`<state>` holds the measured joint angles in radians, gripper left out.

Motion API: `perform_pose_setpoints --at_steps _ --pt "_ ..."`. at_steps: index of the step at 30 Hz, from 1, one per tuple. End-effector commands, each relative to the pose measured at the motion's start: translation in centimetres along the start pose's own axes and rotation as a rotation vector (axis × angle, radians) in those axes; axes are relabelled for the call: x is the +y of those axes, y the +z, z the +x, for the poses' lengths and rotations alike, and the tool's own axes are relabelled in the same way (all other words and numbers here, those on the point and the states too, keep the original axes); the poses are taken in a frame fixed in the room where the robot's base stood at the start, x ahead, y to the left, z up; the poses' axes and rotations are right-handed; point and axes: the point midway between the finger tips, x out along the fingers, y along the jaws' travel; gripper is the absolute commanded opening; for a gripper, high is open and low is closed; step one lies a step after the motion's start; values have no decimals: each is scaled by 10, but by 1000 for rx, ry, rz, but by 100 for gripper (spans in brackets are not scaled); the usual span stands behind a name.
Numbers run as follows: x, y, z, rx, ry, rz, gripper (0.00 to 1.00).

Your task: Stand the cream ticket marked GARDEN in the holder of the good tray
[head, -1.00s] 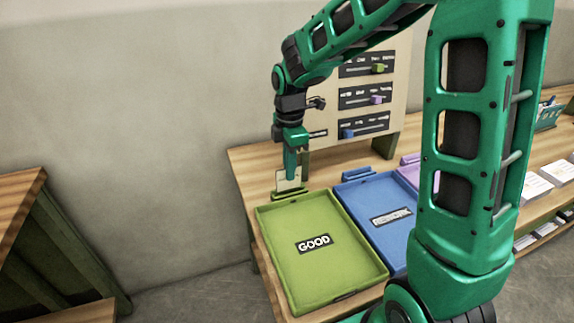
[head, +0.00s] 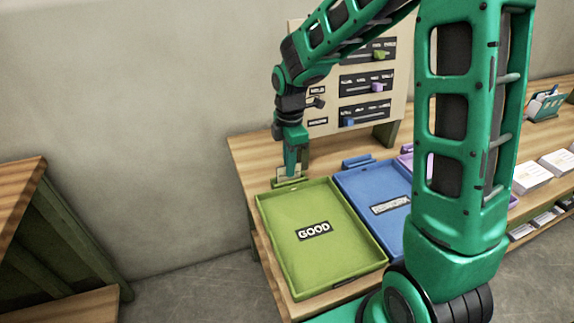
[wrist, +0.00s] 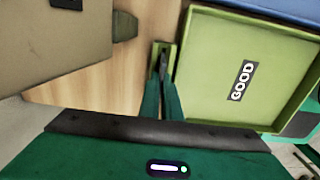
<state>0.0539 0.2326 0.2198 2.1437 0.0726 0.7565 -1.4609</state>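The cream ticket (head: 281,174) is upright at the green holder (head: 300,183) behind the good tray. Its lower edge appears to be at or in the holder's slot; I cannot tell how deep. My gripper (head: 290,172) points down over the holder with its fingers close together on the ticket. In the wrist view my gripper (wrist: 162,78) is just over the holder (wrist: 170,49), and the ticket is nearly edge-on and hard to make out. Its writing cannot be read. The green good tray (head: 335,262) lies flat in front of the holder, empty, with a GOOD label.
A blue tray (head: 362,187) with its own blue holder (head: 358,161) stands right of the good tray, with a purple tray beyond. A board with sliders (head: 310,107) stands behind. White card stacks (head: 533,178) lie at the right. My arm hides part of the table.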

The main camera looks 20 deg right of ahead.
Motion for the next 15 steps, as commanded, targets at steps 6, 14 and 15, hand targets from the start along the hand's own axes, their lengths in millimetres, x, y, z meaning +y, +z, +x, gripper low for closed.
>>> perform_pose_setpoints --at_steps 6,14,15 --pt "0 0 0 0 0 0 0" --pt "0 0 0 0 0 0 26" --pt "0 0 0 0 0 0 26"
